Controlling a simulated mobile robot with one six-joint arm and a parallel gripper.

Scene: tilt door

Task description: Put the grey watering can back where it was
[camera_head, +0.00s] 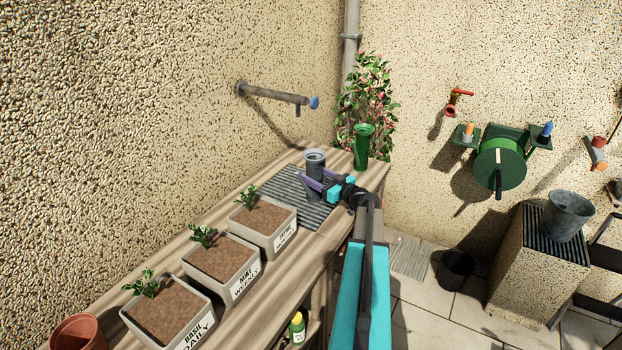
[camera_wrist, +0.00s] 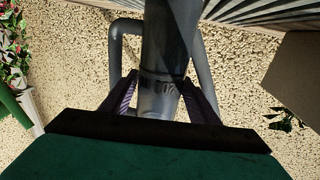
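The grey watering can (camera_head: 316,162) is upright at the far part of the wooden bench, on or just above the dark ribbed mat (camera_head: 280,186); I cannot tell if its base touches. My gripper (camera_head: 318,180) reaches it from the right, with one purple finger on each side of its body. In the wrist view the can (camera_wrist: 165,50) appears upside down, with grey tubes curving off both sides. My fingers (camera_wrist: 161,90) lie against its sides and look shut on it. Its base is hard to see there.
Three herb planters (camera_head: 226,262) line the bench's near part. A green vase (camera_head: 362,146) and flowering plant stand behind the can. A wall pipe with a blue knob (camera_head: 313,103) juts out above the bench. A metal bucket (camera_head: 568,212) stands at right.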

